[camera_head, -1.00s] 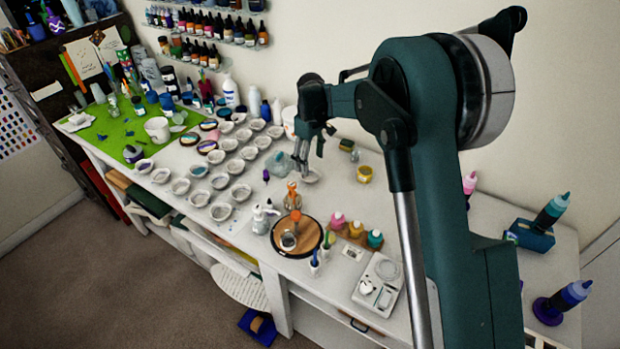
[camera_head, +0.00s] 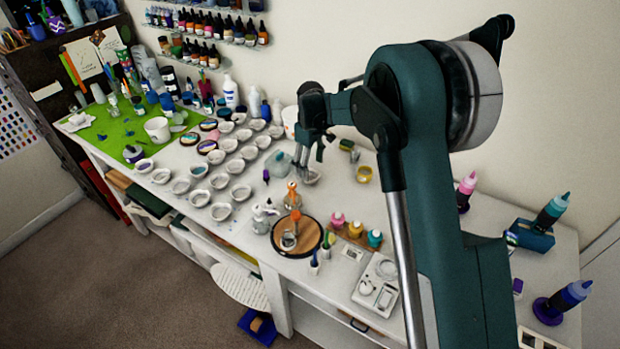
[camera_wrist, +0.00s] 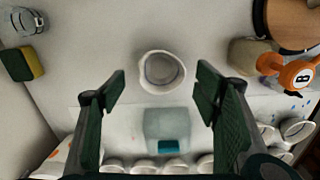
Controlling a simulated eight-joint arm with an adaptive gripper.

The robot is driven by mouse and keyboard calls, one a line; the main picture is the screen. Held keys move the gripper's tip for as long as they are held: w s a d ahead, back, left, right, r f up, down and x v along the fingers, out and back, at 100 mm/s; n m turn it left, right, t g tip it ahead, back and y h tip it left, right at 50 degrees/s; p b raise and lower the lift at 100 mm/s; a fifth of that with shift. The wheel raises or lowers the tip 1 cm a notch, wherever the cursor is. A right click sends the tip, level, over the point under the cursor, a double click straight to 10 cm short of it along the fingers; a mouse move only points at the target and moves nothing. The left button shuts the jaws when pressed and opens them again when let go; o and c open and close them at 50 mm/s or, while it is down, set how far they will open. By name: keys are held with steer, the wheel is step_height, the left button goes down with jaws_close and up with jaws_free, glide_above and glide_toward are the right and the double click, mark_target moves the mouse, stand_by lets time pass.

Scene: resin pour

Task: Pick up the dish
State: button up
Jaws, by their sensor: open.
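A small white round dish (camera_wrist: 162,73) stands alone on the white table, ahead of and between my open fingers in the wrist view. My gripper (camera_wrist: 160,86) is open and empty above the table, with a dark green finger on each side of the dish. In the head view my gripper (camera_head: 309,160) points down over the same dish (camera_head: 312,177), which it partly hides. I cannot tell the exact height of the fingertips above the dish.
Several similar dishes (camera_head: 221,211) stand in rows to the left. A clear bluish container (camera_wrist: 167,130) is close to my fingers.

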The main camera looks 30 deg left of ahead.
mark_target(310, 174)
steer(key=shift+a+f, duration=0.1)
steer(key=shift+f, duration=2.4)
steer(key=c, duration=1)
